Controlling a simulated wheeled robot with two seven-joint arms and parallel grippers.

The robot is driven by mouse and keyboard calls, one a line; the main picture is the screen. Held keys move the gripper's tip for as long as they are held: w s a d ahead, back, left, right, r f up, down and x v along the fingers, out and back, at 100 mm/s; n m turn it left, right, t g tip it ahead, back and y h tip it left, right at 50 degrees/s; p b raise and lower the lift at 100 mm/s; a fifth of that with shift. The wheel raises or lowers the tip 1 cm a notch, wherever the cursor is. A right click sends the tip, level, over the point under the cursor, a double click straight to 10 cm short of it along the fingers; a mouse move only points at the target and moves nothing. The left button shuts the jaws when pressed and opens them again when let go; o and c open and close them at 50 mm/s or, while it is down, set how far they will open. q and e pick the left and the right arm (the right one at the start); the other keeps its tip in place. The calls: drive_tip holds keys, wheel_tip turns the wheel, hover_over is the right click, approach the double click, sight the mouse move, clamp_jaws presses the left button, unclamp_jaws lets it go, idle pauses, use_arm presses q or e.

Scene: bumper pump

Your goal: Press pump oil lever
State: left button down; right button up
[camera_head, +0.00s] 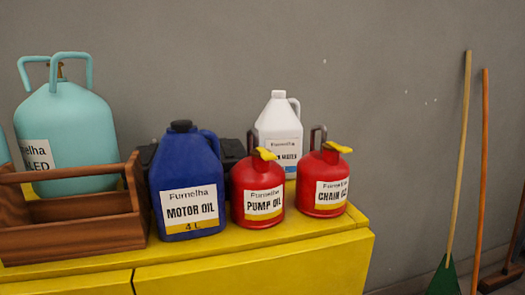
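A red can labelled PUMP OIL (249,193) stands upright on the yellow cabinet top. Its yellow lever (266,154) sits on top of the can, with a dark handle beside it. A similar red can labelled CHAIN OIL (317,187) stands close to its right, with its own yellow lever (337,147). Neither of my grippers shows in the head view.
A blue motor oil jug (187,185) stands just left of the pump oil can. A white water jug (280,130) is behind. A wooden toolbox (85,225) and teal tank (75,125) are at left. The yellow cabinet's (290,245) front strip is bare. Long-handled tools (459,160) lean at right.

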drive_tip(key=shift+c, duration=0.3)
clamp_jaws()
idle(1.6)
